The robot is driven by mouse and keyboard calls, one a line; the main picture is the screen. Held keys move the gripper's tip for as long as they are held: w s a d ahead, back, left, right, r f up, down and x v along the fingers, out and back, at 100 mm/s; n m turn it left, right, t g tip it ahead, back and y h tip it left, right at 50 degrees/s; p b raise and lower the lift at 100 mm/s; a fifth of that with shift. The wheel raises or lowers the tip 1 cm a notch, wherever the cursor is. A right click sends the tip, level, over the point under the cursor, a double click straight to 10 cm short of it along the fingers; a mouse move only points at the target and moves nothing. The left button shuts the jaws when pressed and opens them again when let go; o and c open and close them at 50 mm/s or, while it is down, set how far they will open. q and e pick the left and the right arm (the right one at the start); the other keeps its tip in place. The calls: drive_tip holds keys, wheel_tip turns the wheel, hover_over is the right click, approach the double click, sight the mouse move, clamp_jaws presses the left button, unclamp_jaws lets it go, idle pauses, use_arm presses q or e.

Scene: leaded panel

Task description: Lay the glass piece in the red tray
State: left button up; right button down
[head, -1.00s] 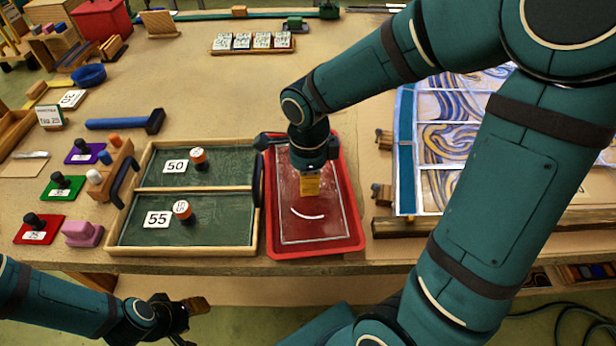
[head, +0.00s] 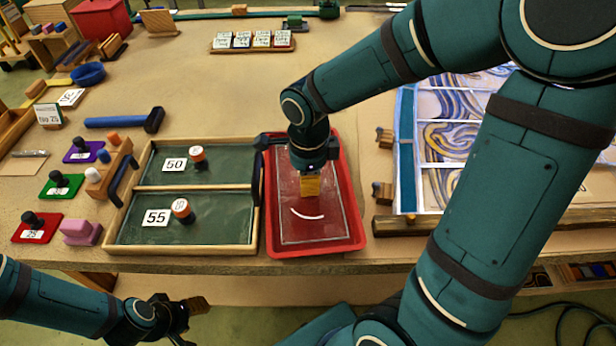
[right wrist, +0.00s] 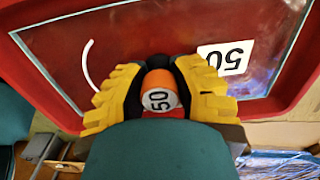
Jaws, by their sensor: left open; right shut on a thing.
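The glass piece (head: 325,228) is a clear rectangular pane with a pale edge and a white arc showing on it. It lies within the outline of the red tray (head: 357,228); I cannot tell whether it touches the tray floor. My right gripper (head: 310,186) is over it. In the right wrist view its yellow fingers are shut on an orange and white knob (right wrist: 158,92) marked 50, above the pane (right wrist: 150,30). A white 50 label (right wrist: 226,58) shows beside the fingers. My left gripper (head: 195,306) is open and empty, below the table's front edge.
Two green compartments (head: 210,217), labelled 50 and 55, each holding an orange-topped knob, stand left of the red tray. A leaded panel (head: 405,150) is at the right behind my right arm. A blue-handled tool (head: 115,122) lies at the back left.

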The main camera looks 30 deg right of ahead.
drive_tip(key=shift+f, duration=0.1)
idle(0.4)
drive_tip(key=c, duration=0.7)
unclamp_jaws()
drive_tip(key=shift+c, duration=0.2)
drive_tip(key=shift+r+p, duration=2.3)
drive_tip(key=shift+r, duration=1.25)
